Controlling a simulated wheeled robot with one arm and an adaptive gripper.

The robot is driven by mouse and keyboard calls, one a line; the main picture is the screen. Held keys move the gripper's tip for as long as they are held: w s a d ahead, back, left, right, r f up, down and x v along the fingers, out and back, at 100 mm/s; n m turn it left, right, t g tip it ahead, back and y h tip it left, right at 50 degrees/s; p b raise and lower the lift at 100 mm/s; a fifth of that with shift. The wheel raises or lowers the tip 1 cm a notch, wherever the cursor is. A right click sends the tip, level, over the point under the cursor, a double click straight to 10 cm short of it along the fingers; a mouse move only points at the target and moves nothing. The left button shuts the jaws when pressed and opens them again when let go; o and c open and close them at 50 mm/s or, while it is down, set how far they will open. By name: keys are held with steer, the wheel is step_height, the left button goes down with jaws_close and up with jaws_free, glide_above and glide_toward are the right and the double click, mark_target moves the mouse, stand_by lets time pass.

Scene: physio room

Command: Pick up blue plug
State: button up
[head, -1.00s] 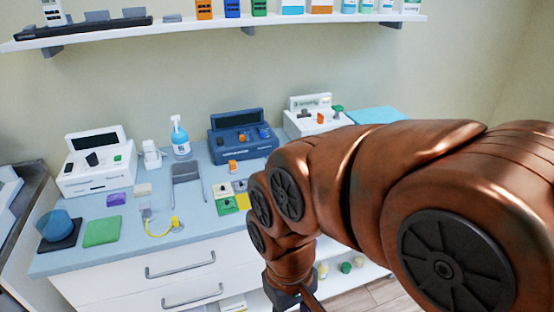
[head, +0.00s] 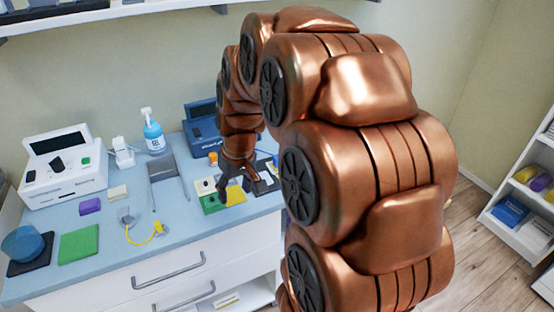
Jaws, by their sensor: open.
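I cannot make out a blue plug for certain in the head view. The dark blue device (head: 200,122) stands at the back of the counter, its right part hidden behind my copper arm. An orange piece (head: 213,158) is by its front. My gripper (head: 226,192) points down over the right part of the counter. It is open, with dark fingers by the green pad (head: 211,207) and yellow pad (head: 235,195). No object shows between the fingers, though they are small and partly hidden.
On the blue counter (head: 105,262) stand a white device (head: 60,178), a spray bottle (head: 153,135) and a grey stand (head: 163,167). A yellow cable (head: 140,240), purple block (head: 90,207) and green cloth (head: 79,244) lie nearer. A wall shelf (head: 90,15) hangs above.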

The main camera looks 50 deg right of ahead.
steer(key=w+d+f+m+t+h, duration=0.1)
steer(key=w+d, duration=0.4)
steer(key=d, duration=0.8)
steer(key=m+t+h, duration=0.1)
glide_toward(278, 157)
step_height(278, 157, down, 3)
steer(key=shift+w+d+r+p+x, duration=0.15)
steer(key=shift+p+x, duration=0.45)
steer(key=shift+x, duration=0.7)
steer(key=shift+w+p+x, duration=0.2)
steer(key=shift+p+x, duration=0.45)
steer(key=shift+x, duration=0.6)
steer(key=shift+w+d+r+p+x, duration=0.15)
steer(key=shift+p+x, duration=0.45)
steer(key=shift+x, duration=0.7)
steer(key=c, duration=0.9)
